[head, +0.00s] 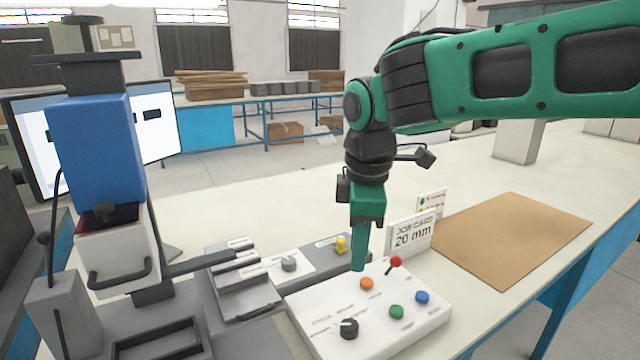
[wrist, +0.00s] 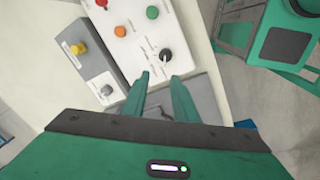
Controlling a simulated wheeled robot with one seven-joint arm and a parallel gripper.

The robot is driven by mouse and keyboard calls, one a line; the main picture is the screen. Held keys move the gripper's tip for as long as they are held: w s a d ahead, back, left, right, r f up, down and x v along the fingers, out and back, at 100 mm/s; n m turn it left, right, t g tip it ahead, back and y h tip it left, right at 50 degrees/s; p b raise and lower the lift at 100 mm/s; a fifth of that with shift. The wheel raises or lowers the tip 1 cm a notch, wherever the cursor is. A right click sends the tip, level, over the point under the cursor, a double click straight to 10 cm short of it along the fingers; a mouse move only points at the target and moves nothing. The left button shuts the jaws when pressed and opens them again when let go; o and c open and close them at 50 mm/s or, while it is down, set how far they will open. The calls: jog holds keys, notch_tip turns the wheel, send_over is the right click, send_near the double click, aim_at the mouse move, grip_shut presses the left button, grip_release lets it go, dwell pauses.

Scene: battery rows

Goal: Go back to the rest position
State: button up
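My gripper (head: 358,262) points down over the back edge of the white control panel (head: 320,325), behind the orange button (head: 366,283). In the wrist view its two green fingers (wrist: 162,82) are apart with nothing between them. The panel has a red-knobbed lever (head: 394,264), a green button (head: 396,311), a blue button (head: 422,297) and a black rotary knob (head: 348,328). In the wrist view the black knob (wrist: 166,55) shows just beyond the fingertips. I cannot tell the exact height of the fingertips above the panel.
A job card reading 20 mm (head: 412,234) stands close to the right of my gripper. A brown mat (head: 515,238) lies farther right. A blue and grey machine (head: 100,160) stands at left. A grey box with a yellow knob (head: 341,245) is behind the panel.

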jog(key=s+d+f+m, duration=0.2)
jog(key=d+m, duration=0.4)
jog(key=d, duration=0.6)
jog(key=s+d+f+m, duration=0.25)
jog(key=d+m, duration=0.25)
jog(key=d, duration=0.6)
jog(key=s+d+f+m, duration=0.3)
jog(key=s+d+m, duration=0.3)
jog(key=s, duration=0.2)
jog(key=s+d+f+m+g, duration=0.1)
jog(key=s+d+f+m, duration=0.2)
jog(key=s+d+m, duration=0.3)
jog(key=s, duration=0.2)
jog(key=shift+s+d+f+m+g, duration=0.3)
jog(key=shift+f+m, duration=0.05)
jog(key=shift+m, duration=0.05)
jog(key=shift+w+f, duration=0.25)
jog(key=shift+w, duration=0.4)
